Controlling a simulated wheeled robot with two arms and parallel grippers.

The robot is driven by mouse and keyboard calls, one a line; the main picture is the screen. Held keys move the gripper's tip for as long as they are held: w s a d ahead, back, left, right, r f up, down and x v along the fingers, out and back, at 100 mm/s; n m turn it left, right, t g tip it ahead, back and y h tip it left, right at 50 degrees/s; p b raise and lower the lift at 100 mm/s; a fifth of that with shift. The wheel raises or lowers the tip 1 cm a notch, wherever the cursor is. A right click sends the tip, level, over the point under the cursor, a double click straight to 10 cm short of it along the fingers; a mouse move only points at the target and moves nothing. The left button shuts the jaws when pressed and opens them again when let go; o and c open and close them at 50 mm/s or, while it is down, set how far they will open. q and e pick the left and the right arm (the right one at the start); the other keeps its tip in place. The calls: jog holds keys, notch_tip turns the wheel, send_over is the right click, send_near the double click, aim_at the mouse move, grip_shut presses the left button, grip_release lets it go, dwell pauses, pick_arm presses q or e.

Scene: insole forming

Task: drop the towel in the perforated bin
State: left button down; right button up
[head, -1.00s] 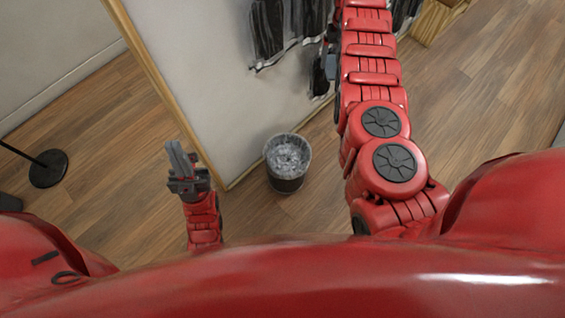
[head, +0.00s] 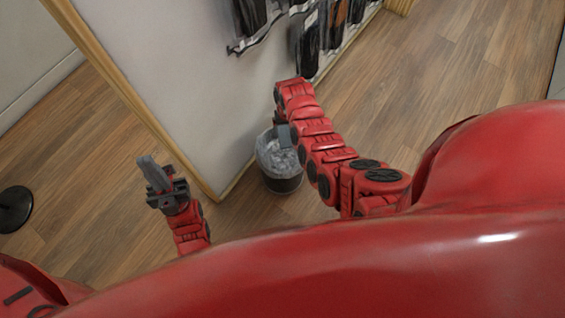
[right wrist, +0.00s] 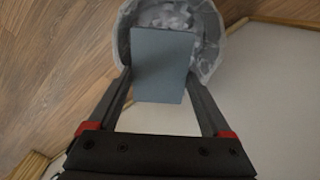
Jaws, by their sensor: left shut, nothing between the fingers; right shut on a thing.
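The perforated bin (head: 283,184) is dark, lined with a pale bag, and stands on the floor by the wall corner. In the right wrist view its lined opening (right wrist: 210,38) lies beyond my gripper. My right gripper (head: 279,120) is over the bin's far rim, partly hidden by my arm. It is shut on the towel (head: 285,136), a flat blue-grey rectangle. In the right wrist view the towel (right wrist: 163,62) sits between the fingers and covers part of the opening. My left gripper (head: 150,168) is shut and empty, left of the bin.
A white wall panel (head: 180,80) with wooden edging stands behind the bin. Dark items (head: 308,45) hang on it at upper right. A black round stand base (head: 14,208) is on the floor at far left. Wood floor (head: 465,60) is clear at right.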

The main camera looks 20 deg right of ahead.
notch_tip(320, 180, down, 5)
jog(key=b, duration=0.4)
jog(key=shift+f, duration=0.2)
jog(key=o, duration=1.1)
jog(key=shift+r, duration=0.1)
notch_tip(320, 180, up, 17)
jog(key=p, duration=0.4)
jog(key=shift+r, duration=0.2)
